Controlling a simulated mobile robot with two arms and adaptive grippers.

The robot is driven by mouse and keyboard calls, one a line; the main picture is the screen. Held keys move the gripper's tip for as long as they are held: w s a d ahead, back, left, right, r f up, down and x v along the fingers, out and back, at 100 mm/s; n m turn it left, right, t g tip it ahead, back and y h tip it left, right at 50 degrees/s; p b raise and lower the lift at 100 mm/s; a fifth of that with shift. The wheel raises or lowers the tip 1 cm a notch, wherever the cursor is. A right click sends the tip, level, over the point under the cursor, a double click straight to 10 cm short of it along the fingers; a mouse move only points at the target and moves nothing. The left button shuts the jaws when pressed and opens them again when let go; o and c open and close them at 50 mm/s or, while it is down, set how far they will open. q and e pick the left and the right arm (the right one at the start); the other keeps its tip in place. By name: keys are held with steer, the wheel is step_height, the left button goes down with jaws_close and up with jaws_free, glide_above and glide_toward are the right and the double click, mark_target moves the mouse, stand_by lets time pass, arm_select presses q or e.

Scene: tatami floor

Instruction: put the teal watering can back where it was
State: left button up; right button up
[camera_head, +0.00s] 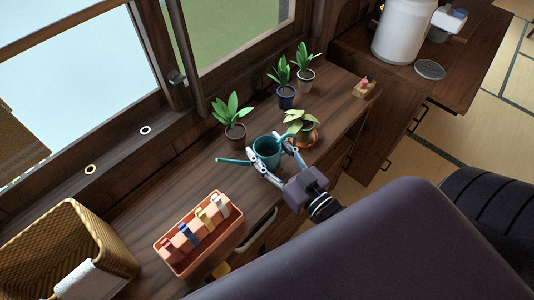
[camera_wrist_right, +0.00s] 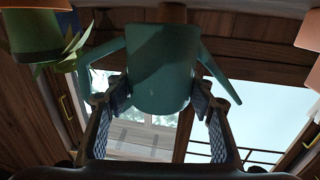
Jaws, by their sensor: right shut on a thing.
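The teal watering can (camera_head: 267,151) is upright at the dark wooden counter, its spout pointing left in the head view. My right gripper (camera_head: 275,163) is shut on the can, with its fingers on either side of the body. In the right wrist view the can (camera_wrist_right: 160,68) fills the upper middle, between the two fingertips of the gripper (camera_wrist_right: 157,100). I cannot tell whether its base touches the counter. My left gripper is not in view.
A potted plant on an orange saucer (camera_head: 303,138) stands close right of the can. Other potted plants (camera_head: 235,130) stand behind. Bare counter (camera_head: 185,165) lies left of the can.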

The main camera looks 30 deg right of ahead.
steer(key=shift+f, duration=1.2)
steer(key=shift+f, duration=0.2)
steer(key=o, duration=1.4)
